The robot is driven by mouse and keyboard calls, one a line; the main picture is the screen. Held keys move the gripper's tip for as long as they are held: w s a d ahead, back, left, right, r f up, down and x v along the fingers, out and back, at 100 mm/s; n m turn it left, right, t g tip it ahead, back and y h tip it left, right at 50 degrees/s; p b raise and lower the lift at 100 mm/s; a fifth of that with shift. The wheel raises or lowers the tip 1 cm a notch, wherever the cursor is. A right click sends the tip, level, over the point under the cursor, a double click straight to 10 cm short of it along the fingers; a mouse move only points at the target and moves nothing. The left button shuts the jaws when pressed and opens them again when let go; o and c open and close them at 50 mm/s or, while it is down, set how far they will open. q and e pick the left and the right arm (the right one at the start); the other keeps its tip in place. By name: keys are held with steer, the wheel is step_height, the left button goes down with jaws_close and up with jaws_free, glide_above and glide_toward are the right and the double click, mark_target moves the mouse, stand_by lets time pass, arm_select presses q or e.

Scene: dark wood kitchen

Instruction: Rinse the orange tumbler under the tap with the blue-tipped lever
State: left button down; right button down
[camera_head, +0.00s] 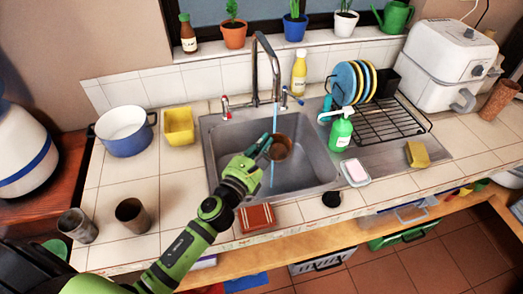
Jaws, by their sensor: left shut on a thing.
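My left gripper (266,146) is over the sink (214,150), shut on a brownish-orange tumbler (282,148). The tumbler is tilted, with its open end towards the camera. The tap (255,68) has a curved metal spout behind it, with a red-tipped lever (225,104) at left and a blue-tipped lever (287,95) at right. A thin bluish stream of water (275,118) falls from the spout and shows again below the gripper. I cannot tell whether it enters the tumbler or passes beside it. My right gripper is not in view.
Two dark tumblers (133,215) (78,226) stand at front left. A blue-white pot (125,131) and yellow container (179,127) are left of the sink. A green soap bottle (340,133), dish rack (392,122) and soap dish (355,172) are right. A brick-red sponge-like block (257,218) lies in front.

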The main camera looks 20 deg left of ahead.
arm_select(q)
steer(key=w+a+f+b, duration=0.1)
steer(key=w, duration=0.5)
steer(key=shift+w+f+b, duration=0.15)
steer(key=shift+w+b, duration=0.1)
steer(key=shift+b, duration=0.1)
steer(key=shift+a, duration=0.1)
stand_by(0.4)
steer(key=shift+w+d, duration=0.1)
steer(key=shift+d, duration=0.5)
steer(key=shift+a, duration=0.2)
steer(key=shift+a, duration=0.4)
steer(key=shift+s, duration=0.25)
